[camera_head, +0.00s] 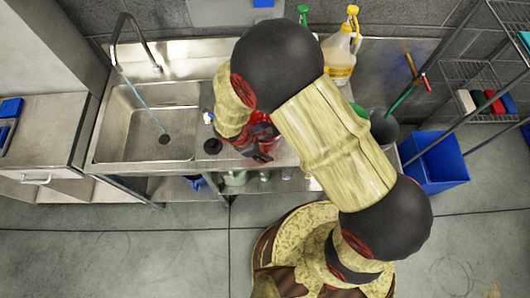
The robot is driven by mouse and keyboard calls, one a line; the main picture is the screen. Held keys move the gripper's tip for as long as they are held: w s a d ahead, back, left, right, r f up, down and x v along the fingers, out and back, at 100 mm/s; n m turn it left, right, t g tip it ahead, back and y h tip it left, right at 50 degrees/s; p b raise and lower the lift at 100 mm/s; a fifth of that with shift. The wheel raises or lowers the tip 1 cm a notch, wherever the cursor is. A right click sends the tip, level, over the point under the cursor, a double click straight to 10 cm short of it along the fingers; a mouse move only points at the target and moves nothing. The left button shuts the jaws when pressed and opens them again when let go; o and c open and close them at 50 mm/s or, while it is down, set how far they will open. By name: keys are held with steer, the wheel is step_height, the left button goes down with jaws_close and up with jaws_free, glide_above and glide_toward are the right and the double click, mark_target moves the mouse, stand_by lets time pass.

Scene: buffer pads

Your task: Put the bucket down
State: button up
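My gripper (262,148) is over the counter just right of the sink, below the bend of my arm. It is dark with red parts, and its fingers are small and partly hidden, so I cannot tell whether they are open or shut. I see no bucket clearly held in it. A blue bucket-like bin (437,168) stands on the floor at the right, apart from my gripper. A dark grey bucket-like container (384,128) shows beside my arm, partly hidden by it.
Water runs from the faucet (128,30) into the steel sink (120,120). A small white-and-blue bottle (208,118) stands right of the basin. Spray bottles (341,55) stand at the counter's back. A wire rack (475,75) is at right. The floor at lower left is clear.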

steer(key=v, duration=1.1)
steer(key=w+d+r+m+y, duration=0.2)
steer(key=d+r+m, duration=0.35)
steer(key=r, duration=0.55)
steer(key=s+d+r+m+t+y, duration=0.1)
steer(key=s+d+r+m+t, duration=0.1)
steer(key=s+d+r+m, duration=0.3)
steer(key=s+d+r+m+t+y, duration=0.1)
steer(key=s+d+r+m, duration=0.5)
steer(key=r, duration=0.8)
steer(key=d+m+t, duration=0.1)
steer(key=d+m, duration=0.2)
steer(key=shift+s+d+r+t, duration=0.2)
steer(key=shift+s+d+t, duration=0.05)
steer(key=shift+d+t, duration=0.1)
step_height(320, 180, down, 16)
steer(key=b, duration=1.5)
steer(key=shift+r, duration=0.25)
